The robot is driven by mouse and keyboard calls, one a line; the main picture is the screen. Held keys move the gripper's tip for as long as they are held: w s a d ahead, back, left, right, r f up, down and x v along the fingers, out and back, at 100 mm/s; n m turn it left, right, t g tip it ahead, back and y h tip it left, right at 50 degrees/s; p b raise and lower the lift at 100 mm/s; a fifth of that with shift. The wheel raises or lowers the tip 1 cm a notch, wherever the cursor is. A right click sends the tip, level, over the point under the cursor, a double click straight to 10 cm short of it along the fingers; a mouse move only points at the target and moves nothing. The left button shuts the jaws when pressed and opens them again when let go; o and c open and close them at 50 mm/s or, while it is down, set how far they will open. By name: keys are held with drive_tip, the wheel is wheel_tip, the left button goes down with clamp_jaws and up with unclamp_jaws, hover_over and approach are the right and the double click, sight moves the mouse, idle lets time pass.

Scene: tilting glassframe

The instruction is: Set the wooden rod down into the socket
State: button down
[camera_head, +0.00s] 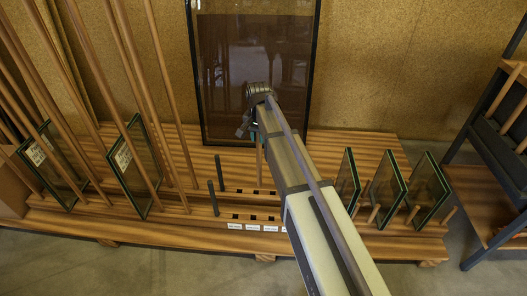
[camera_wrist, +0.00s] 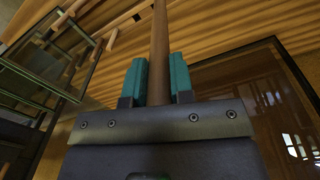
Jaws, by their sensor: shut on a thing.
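My gripper (camera_wrist: 160,82) is shut on a wooden rod (camera_wrist: 160,35), with one teal finger on each side of it. In the wrist view the rod runs away from the fingers toward the wooden platform, and its far end is out of frame. In the head view a thin stretch of the rod (camera_head: 259,164) shows beside my arm, close to upright, its lower part over the rows of sockets. The front sockets (camera_head: 253,217) are small dark square holes with white labels before them. I cannot tell whether the rod's tip touches or enters a socket.
Two short dark posts (camera_head: 219,172) stand left of the sockets. Framed glass panes (camera_head: 386,190) lean at right, and others (camera_head: 135,165) at left among tall wooden poles (camera_head: 165,90). A large dark-framed pane (camera_head: 225,80) stands behind. A dark shelf frame (camera_head: 490,150) is at far right.

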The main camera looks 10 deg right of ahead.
drive_tip(key=w+f+b, duration=0.6)
drive_tip(key=w+f, duration=0.1)
drive_tip(key=f, duration=0.2)
drive_tip(key=shift+w+f, duration=0.25)
drive_tip(key=shift+w, duration=0.15)
wheel_tip(320, 180, down, 4)
drive_tip(key=b, duration=0.4)
drive_tip(key=shift+f, duration=0.2)
wheel_tip(320, 180, down, 8)
drive_tip(key=b, duration=0.8)
drive_tip(key=shift+r, duration=0.2)
idle(3.6)
drive_tip(key=c, duration=0.9)
unclamp_jaws()
drive_tip(key=shift+r, duration=0.1)
